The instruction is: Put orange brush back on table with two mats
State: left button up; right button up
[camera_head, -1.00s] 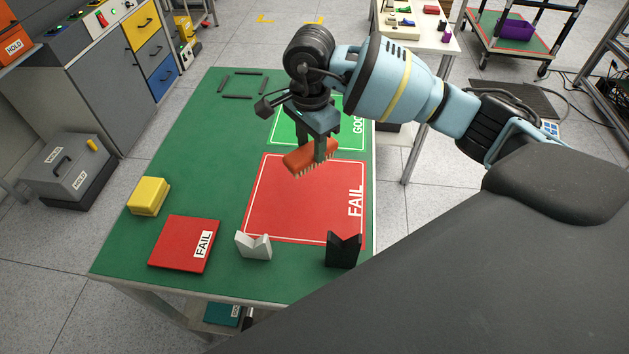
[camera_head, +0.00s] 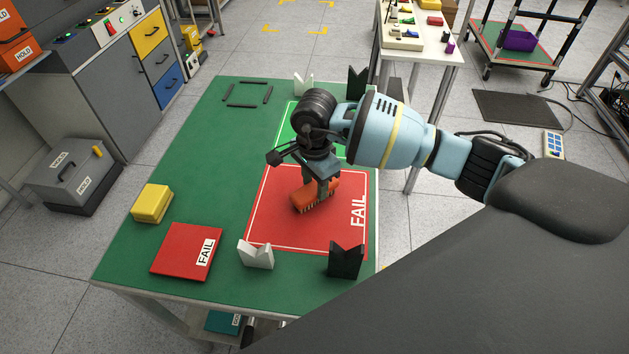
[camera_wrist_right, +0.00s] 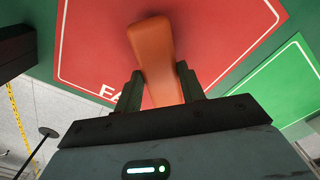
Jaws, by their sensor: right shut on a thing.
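The orange brush (camera_head: 322,194) is in my right gripper (camera_head: 320,184), bristles down, over the red FAIL mat (camera_head: 280,230). I cannot tell whether the bristles touch the mat. In the right wrist view the brush (camera_wrist_right: 155,50) lies between the two fingers of the right gripper (camera_wrist_right: 160,88), with the red mat (camera_wrist_right: 95,45) behind it. The green mat (camera_head: 292,122) lies farther back on the green-topped table (camera_head: 190,130), partly hidden by my right arm; it also shows in the right wrist view (camera_wrist_right: 285,85). My left gripper is not in view.
A white notched block (camera_head: 256,255) and a black one (camera_head: 346,260) stand at the red mat's near edge. Another white block (camera_head: 303,84) and black block (camera_head: 356,82) stand at the back.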

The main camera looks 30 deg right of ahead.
aim_at(314, 187)
jog(key=shift+f, duration=0.1)
jog(key=o, duration=0.9)
jog(key=shift+r, duration=0.4)
notch_tip(314, 187, up, 12)
jog(key=shift+f, duration=0.2)
